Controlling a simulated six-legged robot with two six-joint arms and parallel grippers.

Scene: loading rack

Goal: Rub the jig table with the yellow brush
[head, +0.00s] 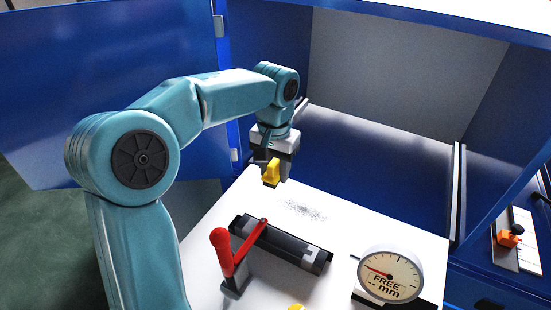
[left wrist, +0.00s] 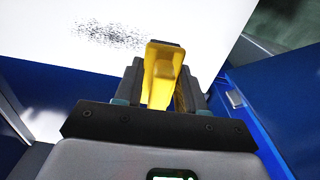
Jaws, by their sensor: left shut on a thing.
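The yellow brush (head: 271,172) is in my left gripper (head: 272,160), which is shut on it and holds it over the far left edge of the white jig table (head: 205,245). In the left wrist view the brush (left wrist: 163,72) stands between the fingers of the gripper (left wrist: 163,95). A patch of dark specks (head: 304,210) lies on the table, to the right of and nearer than the brush; it also shows in the left wrist view (left wrist: 110,36). The brush appears apart from the specks. My right gripper is not in view.
A black clamp fixture with a red handle (head: 222,250) stands in front of the specks. A round dial gauge (head: 390,274) stands at the table's right. Blue cabinet walls (head: 264,60) enclose the back, and a blue door (head: 110,80) stands at the left.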

